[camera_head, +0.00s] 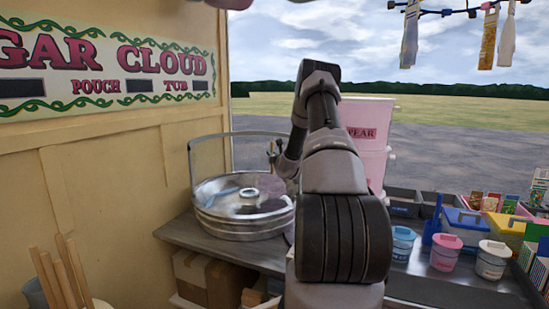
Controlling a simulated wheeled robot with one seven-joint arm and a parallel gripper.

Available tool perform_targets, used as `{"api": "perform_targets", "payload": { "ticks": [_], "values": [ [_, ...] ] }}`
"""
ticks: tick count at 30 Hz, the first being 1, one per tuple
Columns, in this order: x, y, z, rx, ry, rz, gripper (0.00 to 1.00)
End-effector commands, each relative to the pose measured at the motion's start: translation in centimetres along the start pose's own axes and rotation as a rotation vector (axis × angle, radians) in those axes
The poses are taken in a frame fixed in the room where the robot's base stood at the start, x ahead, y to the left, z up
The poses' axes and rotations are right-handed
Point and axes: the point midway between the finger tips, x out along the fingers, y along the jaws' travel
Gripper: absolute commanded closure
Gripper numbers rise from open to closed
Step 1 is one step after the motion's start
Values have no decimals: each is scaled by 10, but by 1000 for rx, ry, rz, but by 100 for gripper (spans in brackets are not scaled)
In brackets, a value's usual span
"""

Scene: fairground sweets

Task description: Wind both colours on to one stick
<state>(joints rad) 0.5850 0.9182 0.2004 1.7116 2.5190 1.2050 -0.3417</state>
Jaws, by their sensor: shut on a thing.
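The round metal floss pan (245,224) stands on the counter at centre left, with a spinner head (249,194) in its middle. A pale blue streak (230,191) shows inside the pan at the left; I cannot make out a second colour clearly. My gripper (274,156) is small and dark, above the pan's right rim. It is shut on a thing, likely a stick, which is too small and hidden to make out. My own arm covers the middle of the view. Several wooden sticks (66,272) stand in a grey holder at the lower left.
A clear guard (210,150) rises behind the pan. Pink tubs (370,121) are stacked behind my arm. Bags (488,38) hang at upper right.

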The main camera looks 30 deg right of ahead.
Motion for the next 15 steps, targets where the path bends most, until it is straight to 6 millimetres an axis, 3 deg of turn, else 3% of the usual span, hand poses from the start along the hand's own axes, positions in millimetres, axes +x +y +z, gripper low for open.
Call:
{"api": "perform_targets", "payload": {
  "ticks": [5,10,15],
  "values": [
    [29,14,0,0,-2,2,100],
    [29,13,6,0,-1,1,100],
    [28,14,27,-1,-3,1,100]
  ]
}}
